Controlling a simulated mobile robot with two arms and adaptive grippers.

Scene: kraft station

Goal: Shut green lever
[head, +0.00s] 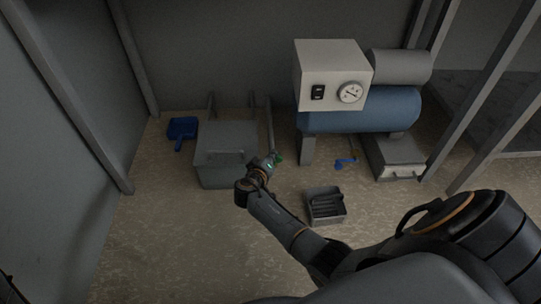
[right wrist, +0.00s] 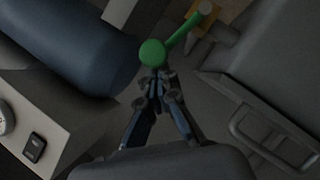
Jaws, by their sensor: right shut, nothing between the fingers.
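The green lever (head: 279,158) shows as a small green patch beside my right gripper (head: 270,162) in the head view, mostly hidden by it. In the right wrist view the lever has a round green knob (right wrist: 152,53) and a green arm (right wrist: 188,30) that runs up and right to a brass-coloured valve body (right wrist: 207,18). My right gripper (right wrist: 155,76) is shut and empty, with its fingertips right at the knob's lower edge. I cannot tell whether they touch it. My left gripper is not in view.
A grey box (head: 225,170) with a handle stands left of the gripper. The compressor with a blue tank (head: 365,112) and white gauge box (head: 320,75) stands behind right. A small dark tray (head: 325,207), blue dustpan (head: 182,130) and blue-handled item (head: 345,163) are on the floor.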

